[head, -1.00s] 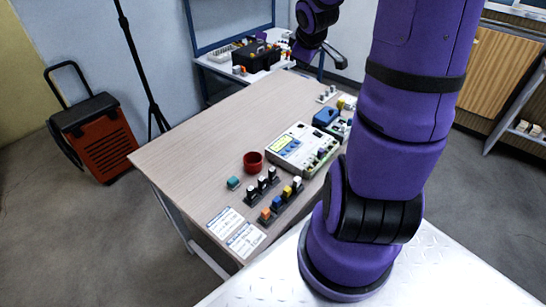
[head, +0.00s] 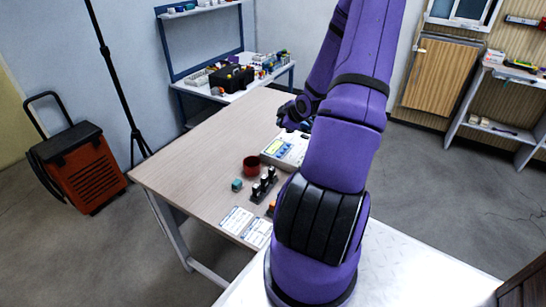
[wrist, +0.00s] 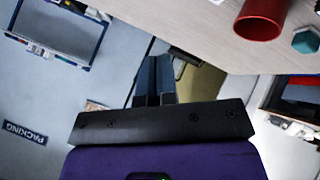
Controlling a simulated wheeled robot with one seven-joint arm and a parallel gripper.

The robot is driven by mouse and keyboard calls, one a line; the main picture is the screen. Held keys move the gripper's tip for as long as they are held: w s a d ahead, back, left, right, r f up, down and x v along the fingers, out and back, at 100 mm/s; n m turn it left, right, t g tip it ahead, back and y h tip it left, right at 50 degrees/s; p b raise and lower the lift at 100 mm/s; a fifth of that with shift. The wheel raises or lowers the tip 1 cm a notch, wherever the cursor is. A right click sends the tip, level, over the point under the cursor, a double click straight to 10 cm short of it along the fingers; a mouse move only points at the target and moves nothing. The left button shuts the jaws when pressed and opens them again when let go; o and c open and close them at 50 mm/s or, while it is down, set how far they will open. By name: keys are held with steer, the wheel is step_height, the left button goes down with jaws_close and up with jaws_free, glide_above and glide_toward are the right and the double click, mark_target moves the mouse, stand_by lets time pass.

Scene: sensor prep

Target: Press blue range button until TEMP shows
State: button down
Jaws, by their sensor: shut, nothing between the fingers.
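The light grey meter (head: 268,156) lies on the wooden table in the head view, partly hidden behind my arm. Its yellow-green display (head: 272,146) shows, but the text is too small to read. The blue buttons beside the display are small, and I cannot tell which is the range button. My gripper (head: 290,122) is above the meter's far side in the head view, partly dark and blurred. In the wrist view my gripper (wrist: 154,82) has its fingers together, with nothing between them. The wrist view does not clearly show the meter.
A red cup (head: 252,165) stands left of the meter; it also shows in the wrist view (wrist: 262,22). A teal block (head: 237,185), several upright pegs and two printed sheets (head: 237,220) lie nearer on the table (head: 190,165). The table's left part is clear.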

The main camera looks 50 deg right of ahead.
mark_target(281, 152)
steer(key=shift+a+f, duration=0.2)
steer(key=shift+f, duration=0.05)
steer(key=shift+f, duration=4.4)
steer(key=shift+f, duration=0.1)
steer(key=shift+f, duration=0.3)
steer(key=shift+f, duration=0.35)
steer(key=shift+r, duration=0.75)
